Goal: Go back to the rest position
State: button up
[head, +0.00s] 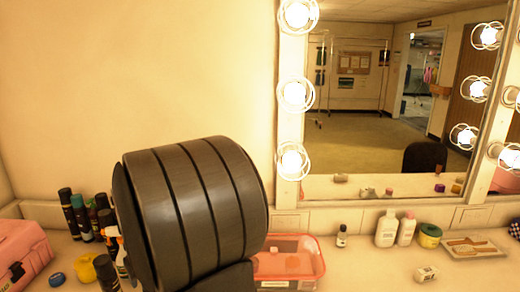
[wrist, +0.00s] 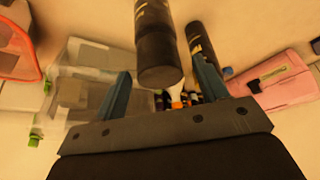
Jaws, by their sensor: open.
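My gripper (wrist: 163,68) shows in the wrist view with its two blue-grey fingers spread apart. It is open, and neither finger visibly closes on anything. A black cylindrical bottle (wrist: 158,55) appears between the fingers in the picture; I cannot tell its depth. A second dark bottle (wrist: 200,40) is by the right finger. In the head view, a large dark ribbed part of my own arm (head: 195,215) fills the lower middle. The gripper itself is hidden there.
A pink case (head: 20,255) and several bottles (head: 80,215) stand at the left. A pink-rimmed clear container (head: 300,265), white bottles (head: 387,230), a green jar (head: 429,236) and a tray (head: 475,250) are to the right. A clear box (wrist: 75,95) lies by the left finger. A lit mirror (head: 375,110) stands behind.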

jog(key=x, duration=0.3)
jog(key=shift+w+a+r, duration=0.1)
jog(key=shift+r, duration=0.05)
notch_tip(320, 180, up, 4)
jog(key=shift+f, duration=0.25)
jog(key=d+r, duration=0.7)
jog(key=d, duration=0.5)
jog(key=w+d+m+h, duration=0.1)
jog(key=w+d+m, duration=0.15)
jog(key=d, duration=0.45)
jog(key=w+d+m+t+h, duration=0.1)
jog(key=w+d+m, duration=0.15)
jog(key=d, duration=0.45)
jog(key=w+d+m+h, duration=0.1)
jog(key=w+d+m, duration=0.1)
jog(key=w+d, duration=0.35)
jog(key=s+d+m+h, duration=0.1)
jog(key=d+m, duration=0.2)
jog(key=d, duration=0.8)
jog(key=s+d+m+h, duration=0.1)
jog(key=s+d+m, duration=0.1)
jog(key=d, duration=1)
jog(key=shift+s+m, duration=0.35)
jog(key=shift+m, duration=0.35)
jog(key=shift+f, duration=0.1)
jog(key=shift+o, duration=0.3)
